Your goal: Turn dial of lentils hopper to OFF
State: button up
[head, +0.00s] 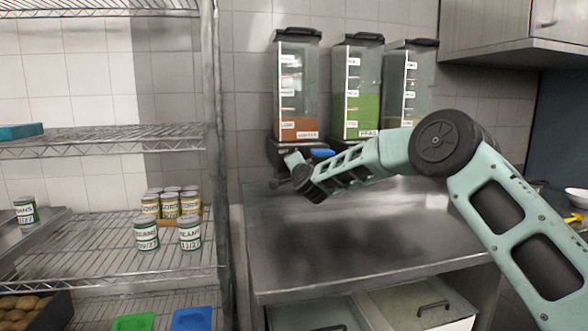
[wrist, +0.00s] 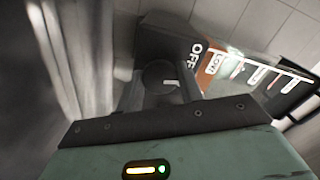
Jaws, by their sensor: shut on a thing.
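The lentils hopper (head: 298,90) is the left one of three clear dispensers on the counter, with an orange-brown fill low inside. In the wrist view its base bears a white OFF label (wrist: 196,54), right of and above the round black dial (wrist: 158,72). The dial's white mark points right, below the label. My gripper (wrist: 160,95) is shut on the dial, its dark fingers hard to separate from the dark base. In the head view my gripper (head: 297,170) is in front of the hopper's base, and the dial is hidden.
A peas hopper (head: 357,90) and a third hopper (head: 409,85) stand close by on the right. The steel counter (head: 350,240) is clear in front. A wire shelf (head: 110,222) with several cans stands left. A cupboard (head: 510,45) hangs at upper right.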

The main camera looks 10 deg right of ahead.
jog(key=shift+n, duration=1.7)
jog(key=shift+f, duration=0.1)
jog(key=o, duration=1)
jog(key=s+b, duration=0.4)
jog(key=s, duration=1.3)
jog(key=shift+s, duration=0.2)
